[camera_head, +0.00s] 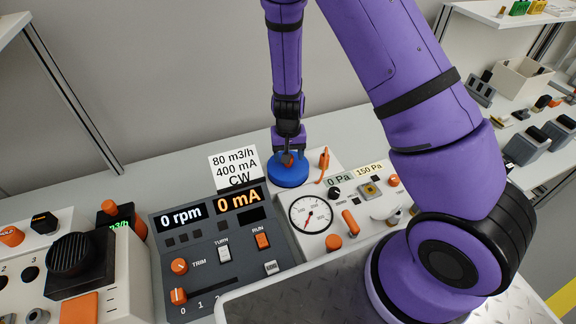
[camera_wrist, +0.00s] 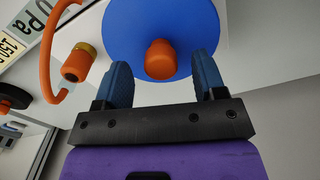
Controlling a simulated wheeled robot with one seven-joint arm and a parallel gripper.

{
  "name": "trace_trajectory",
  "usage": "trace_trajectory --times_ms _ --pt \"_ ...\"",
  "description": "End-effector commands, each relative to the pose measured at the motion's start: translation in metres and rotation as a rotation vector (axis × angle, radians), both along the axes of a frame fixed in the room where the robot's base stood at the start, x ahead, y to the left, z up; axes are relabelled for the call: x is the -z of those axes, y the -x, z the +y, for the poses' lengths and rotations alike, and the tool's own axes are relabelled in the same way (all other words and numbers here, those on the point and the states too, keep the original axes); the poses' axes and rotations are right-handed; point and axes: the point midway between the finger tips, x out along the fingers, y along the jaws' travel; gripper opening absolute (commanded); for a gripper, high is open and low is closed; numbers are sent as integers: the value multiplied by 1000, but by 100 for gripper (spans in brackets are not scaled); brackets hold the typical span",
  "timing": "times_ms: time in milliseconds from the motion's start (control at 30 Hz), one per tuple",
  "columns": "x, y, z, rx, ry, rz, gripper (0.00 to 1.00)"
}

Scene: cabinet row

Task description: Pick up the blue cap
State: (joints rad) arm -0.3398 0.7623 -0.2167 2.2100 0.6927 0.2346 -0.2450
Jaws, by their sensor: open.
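The blue cap (camera_head: 288,174) is a round blue disc on the white panel behind the round gauge. In the wrist view the blue cap (camera_wrist: 135,35) fills the upper middle, with an orange knob (camera_wrist: 161,59) at its centre. My gripper (camera_head: 288,157) is right at the cap, reaching down from above. In the wrist view my gripper (camera_wrist: 163,75) is open, with one dark blue finger on each side of the orange knob. I see gaps between the knob and both fingers. In the head view the gripper hides part of the knob and cap.
An orange hooked part (camera_head: 323,165) stands close to the right of the cap. A label card (camera_head: 233,168) stands to its left. The round gauge (camera_head: 311,213) and a dark control panel (camera_head: 215,245) are in front. A grey wall (camera_head: 190,70) rises behind.

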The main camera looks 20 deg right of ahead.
Motion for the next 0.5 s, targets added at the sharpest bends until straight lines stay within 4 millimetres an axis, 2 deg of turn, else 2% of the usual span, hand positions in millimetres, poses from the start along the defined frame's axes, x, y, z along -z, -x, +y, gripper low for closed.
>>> trace_trajectory --times_ms 100,200,467,500 --pt "16 -1 0 1 0 1 64" --pt "23 -1 0 1 0 1 64" --pt "25 -1 0 0 0 -1 64" --pt "25 -1 0 0 0 -1 62"
